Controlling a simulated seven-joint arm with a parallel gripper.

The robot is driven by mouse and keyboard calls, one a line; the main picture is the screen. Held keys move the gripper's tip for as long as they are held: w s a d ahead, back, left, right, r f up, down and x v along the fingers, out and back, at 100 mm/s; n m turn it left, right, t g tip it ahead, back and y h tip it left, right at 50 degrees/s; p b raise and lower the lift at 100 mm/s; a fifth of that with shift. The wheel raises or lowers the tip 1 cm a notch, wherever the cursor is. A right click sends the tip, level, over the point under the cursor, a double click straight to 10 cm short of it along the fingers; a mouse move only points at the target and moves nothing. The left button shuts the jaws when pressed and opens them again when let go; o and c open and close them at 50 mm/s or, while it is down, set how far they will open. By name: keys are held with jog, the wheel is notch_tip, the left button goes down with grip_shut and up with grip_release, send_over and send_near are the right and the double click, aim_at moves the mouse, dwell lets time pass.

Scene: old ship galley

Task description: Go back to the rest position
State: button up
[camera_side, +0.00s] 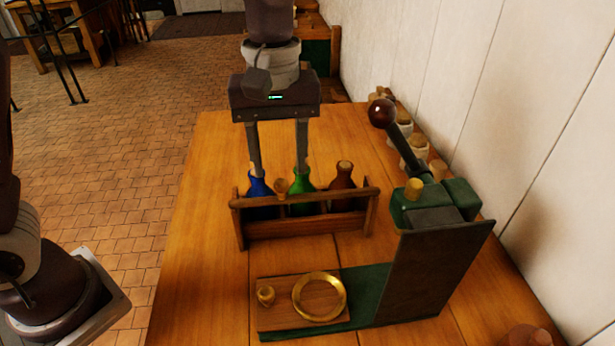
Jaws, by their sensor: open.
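My gripper (279,168) hangs fingers-down over the far side of a wooden bottle rack (308,226), with its jaws apart. One fingertip is by the neck of a blue bottle (258,188), the other by the neck of a green bottle (302,184). I cannot tell whether either finger touches a bottle. A small brown, cork-like top (281,187) shows between and below the fingers; nothing is visibly held. A brown bottle (344,177) stands at the right of the rack. The rack hides the lower parts of the bottles.
A green press-like device (437,253) stands right of the rack, its lever raised to a dark red ball (382,113). In front, a wooden board (279,316) bears a brass ring (320,296) and a small brass piece (265,295). Several pale jars line the wall. The table's left side is clear.

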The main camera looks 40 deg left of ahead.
jog(key=shift+r, duration=1.45)
jog(key=s+a+r+m+t, duration=0.1)
jog(key=s+a+m, duration=0.3)
jog(key=s, duration=0.5)
jog(key=s+a+r+m+t, duration=0.1)
jog(key=s+a+m+t, duration=0.3)
jog(key=s, duration=0.5)
jog(key=shift+s+a+m+t, duration=0.35)
jog(key=shift+a+m, duration=0.15)
jog(key=shift+a, duration=0.75)
